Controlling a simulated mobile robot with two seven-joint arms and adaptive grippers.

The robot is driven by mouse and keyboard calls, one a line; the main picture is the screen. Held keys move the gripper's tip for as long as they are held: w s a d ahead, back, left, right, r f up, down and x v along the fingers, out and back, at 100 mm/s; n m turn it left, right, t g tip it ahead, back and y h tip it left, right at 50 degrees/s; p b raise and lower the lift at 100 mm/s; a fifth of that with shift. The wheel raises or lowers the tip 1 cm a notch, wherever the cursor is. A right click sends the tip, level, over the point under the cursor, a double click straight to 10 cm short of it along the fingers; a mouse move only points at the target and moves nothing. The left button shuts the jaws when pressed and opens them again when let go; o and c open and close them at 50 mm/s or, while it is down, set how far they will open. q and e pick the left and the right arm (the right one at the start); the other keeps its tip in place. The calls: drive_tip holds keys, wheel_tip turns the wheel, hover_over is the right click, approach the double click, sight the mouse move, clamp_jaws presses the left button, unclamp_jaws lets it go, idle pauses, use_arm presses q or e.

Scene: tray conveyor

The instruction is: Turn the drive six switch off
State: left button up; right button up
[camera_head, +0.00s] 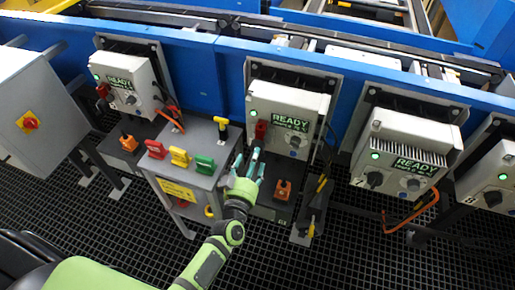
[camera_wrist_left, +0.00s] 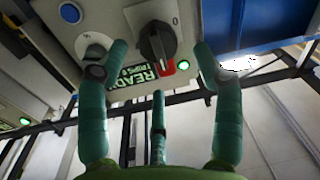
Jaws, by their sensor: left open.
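The drive six unit (camera_head: 307,103) is a light grey box in the middle of the head view, with a green lamp lit and a READY display (camera_head: 291,121). The wrist view shows its READY label (camera_wrist_left: 143,76) upside down and a black rotary switch (camera_wrist_left: 156,43) with a red part beside it. At the switch's place in the head view, a red piece (camera_head: 261,130) shows. My left gripper (camera_head: 249,160) is open just below the unit's lower left. In the wrist view its fingers (camera_wrist_left: 160,65) stand on both sides of the switch, empty; contact cannot be told. My right gripper is out of view.
Similar drive units stand to the left (camera_head: 127,80) and right (camera_head: 404,145). A grey stand (camera_head: 205,182) with red, yellow and green handles is left of my gripper. An orange-and-black device (camera_head: 282,191) sits below drive six. A blue conveyor beam (camera_head: 229,70) runs behind.

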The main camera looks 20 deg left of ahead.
sight(260, 145)
use_arm(q)
drive_tip(key=w, duration=0.3)
drive_tip(key=shift+w+f, duration=0.1)
drive_tip(key=shift+w, duration=0.3)
drive_tip(key=c, duration=1.2)
drive_tip(key=shift+o, duration=0.2)
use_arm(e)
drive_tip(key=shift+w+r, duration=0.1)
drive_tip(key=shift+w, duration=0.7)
